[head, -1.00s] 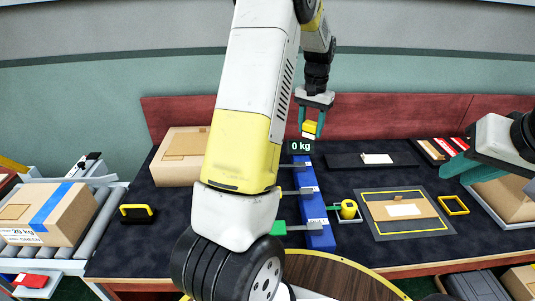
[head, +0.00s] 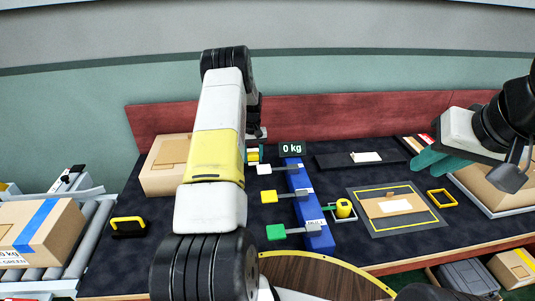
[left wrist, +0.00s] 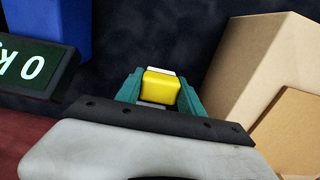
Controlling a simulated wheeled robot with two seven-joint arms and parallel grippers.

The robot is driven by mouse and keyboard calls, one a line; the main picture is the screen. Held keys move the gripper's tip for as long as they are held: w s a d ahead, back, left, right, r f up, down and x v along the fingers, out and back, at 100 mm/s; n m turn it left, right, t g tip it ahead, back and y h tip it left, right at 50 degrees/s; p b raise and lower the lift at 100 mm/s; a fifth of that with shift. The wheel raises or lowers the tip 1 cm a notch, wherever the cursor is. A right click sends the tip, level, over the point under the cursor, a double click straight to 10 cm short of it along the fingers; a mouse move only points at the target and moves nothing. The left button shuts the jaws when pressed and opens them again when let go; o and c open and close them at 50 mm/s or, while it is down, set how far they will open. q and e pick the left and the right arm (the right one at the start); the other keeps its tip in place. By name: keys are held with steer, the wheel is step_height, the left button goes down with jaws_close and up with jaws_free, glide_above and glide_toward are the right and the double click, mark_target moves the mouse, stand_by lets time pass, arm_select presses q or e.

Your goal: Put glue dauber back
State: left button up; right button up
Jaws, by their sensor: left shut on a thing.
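My left gripper (left wrist: 160,92) is shut on a small yellow block-like piece (left wrist: 161,86) with a pale part beyond it, likely the glue dauber. In the head view this yellow piece (head: 252,155) is partly hidden by my left arm, near the back of the dark table.
A blue rack (head: 303,190) carries white, yellow and green paddles, with a 0 kg display (head: 292,149) behind. A carton (head: 165,160) stands at the back left. A parcel mat (head: 372,228), yellow frame (head: 440,198) and black-yellow tool (head: 128,225) lie on the table.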

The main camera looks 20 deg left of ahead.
mark_target(254, 164)
arm_select(q)
steer(key=shift+f, duration=1.75)
steer(key=shift+f, duration=0.1)
steer(key=o, duration=1.2)
